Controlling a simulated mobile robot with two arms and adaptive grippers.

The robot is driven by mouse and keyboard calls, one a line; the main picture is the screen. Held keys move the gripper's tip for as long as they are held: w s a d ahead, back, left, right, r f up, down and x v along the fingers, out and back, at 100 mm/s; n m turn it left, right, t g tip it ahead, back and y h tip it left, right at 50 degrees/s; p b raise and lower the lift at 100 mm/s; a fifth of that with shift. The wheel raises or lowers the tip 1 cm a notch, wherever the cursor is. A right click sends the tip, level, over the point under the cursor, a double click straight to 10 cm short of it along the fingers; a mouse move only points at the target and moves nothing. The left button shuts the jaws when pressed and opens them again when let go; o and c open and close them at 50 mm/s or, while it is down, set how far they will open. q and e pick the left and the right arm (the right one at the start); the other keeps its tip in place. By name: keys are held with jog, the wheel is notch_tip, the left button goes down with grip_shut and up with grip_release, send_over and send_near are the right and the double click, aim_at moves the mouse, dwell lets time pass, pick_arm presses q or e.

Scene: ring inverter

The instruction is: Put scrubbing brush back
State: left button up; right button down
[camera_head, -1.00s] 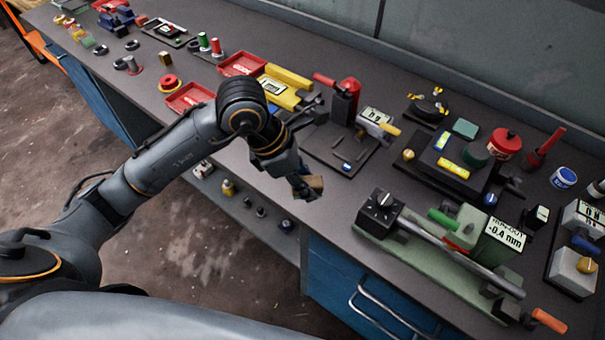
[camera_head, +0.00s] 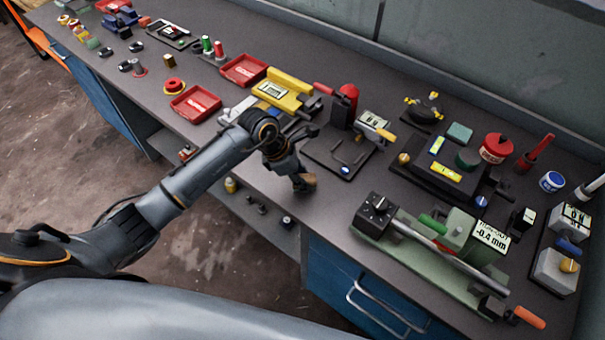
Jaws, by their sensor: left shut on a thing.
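My left gripper (camera_head: 300,182) is above the front part of the bench, left of the green runout gauge and in front of the black mat. It is shut on a small brown wooden block (camera_head: 309,181), which looks like the scrubbing brush. The fingers hide part of the block, and its bristles are too small to make out. I cannot tell whether the block touches the bench top. My right gripper is not in view.
The black mat (camera_head: 322,158) with a red-handled device stands behind the gripper. The green gauge (camera_head: 462,235) is to the right. Red trays (camera_head: 196,104) and a yellow instrument (camera_head: 284,90) lie farther back left. Bare bench (camera_head: 335,200) shows right of the gripper.

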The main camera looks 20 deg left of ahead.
pick_arm(q)
jog(key=shift+f, duration=0.15)
jog(key=o, duration=1)
jog(key=shift+r, duration=0.3)
jog(key=b+v, duration=0.2)
jog(key=v, duration=0.9)
jog(key=shift+a+r+b, duration=0.15)
jog(key=shift+r+b, duration=0.2)
